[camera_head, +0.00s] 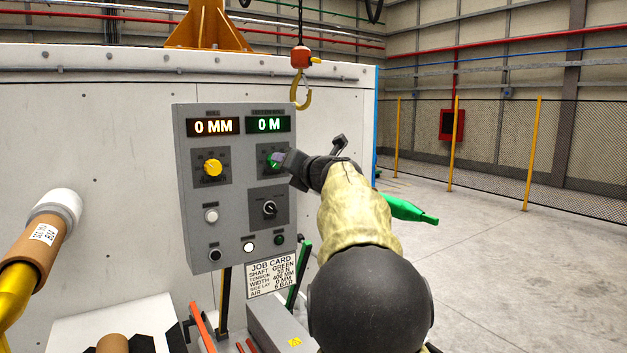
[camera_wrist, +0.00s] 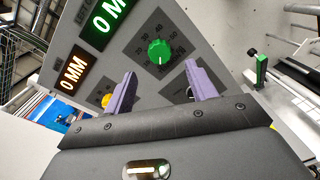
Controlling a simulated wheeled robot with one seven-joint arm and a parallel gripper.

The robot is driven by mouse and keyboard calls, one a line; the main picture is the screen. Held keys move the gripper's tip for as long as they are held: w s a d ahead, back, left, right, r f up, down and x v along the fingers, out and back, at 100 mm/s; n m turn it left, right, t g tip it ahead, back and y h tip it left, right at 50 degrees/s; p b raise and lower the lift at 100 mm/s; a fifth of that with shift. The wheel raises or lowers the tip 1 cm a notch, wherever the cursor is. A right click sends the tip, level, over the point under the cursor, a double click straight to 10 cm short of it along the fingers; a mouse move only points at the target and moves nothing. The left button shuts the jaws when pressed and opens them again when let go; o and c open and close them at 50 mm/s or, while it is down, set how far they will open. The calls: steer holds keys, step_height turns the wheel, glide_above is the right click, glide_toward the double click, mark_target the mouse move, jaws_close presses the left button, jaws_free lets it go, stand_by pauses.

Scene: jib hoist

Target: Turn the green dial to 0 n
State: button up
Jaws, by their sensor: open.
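The green dial (camera_wrist: 159,52) is a ribbed knob on a dark square plate with a printed number scale, on the grey control panel (camera_head: 233,240). In the head view the dial (camera_head: 273,162) is partly hidden by my gripper. A green-lit display (camera_head: 269,125) above it reads 0 and a letter like M; the wrist view shows this display (camera_wrist: 110,18) too. My gripper (camera_wrist: 160,72) is open, its two purple-grey fingers apart. In the wrist view the dial shows just beyond the gap between the fingertips, with nothing between them. In the head view my gripper (camera_head: 283,159) is right in front of the dial.
A yellow dial (camera_head: 212,167) sits left of the green one under a display reading 0 MM. A black knob (camera_head: 270,208) and several buttons are below. A hoist hook (camera_head: 301,90) hangs above the panel. A job card (camera_head: 270,275) hangs below. Open floor lies right.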

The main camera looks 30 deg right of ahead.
steer(key=s+b, duration=0.2)
steer(key=s, duration=0.9)
steer(key=shift+r, duration=0.15)
steer(key=a+f+m+g+h, duration=0.1)
steer(key=a+f+m+g, duration=0.25)
steer(key=f+m, duration=0.7)
steer(key=a+f+m+g+h, duration=0.2)
steer(key=a+f+m, duration=0.2)
steer(key=f+m, duration=0.7)
steer(key=s+a+f+m+g+y, duration=0.1)
steer(key=s+a+f+m+g, duration=0.1)
steer(key=s+f, duration=0.4)
steer(key=s+a+f+m+g+y+p, duration=0.1)
steer(key=s+a+f+m+g, duration=0.2)
steer(key=s+a+f, duration=0.3)
steer(key=s+a+f+m+g+y, duration=0.1)
steer(key=s+a+f+m+g, duration=0.2)
steer(key=s+f, duration=0.5)
step_height(320, 180, down, 4)
steer(key=shift+a+f+g, duration=0.1)
steer(key=shift+a+g, duration=0.65)
steer(key=shift+a, duration=0.25)
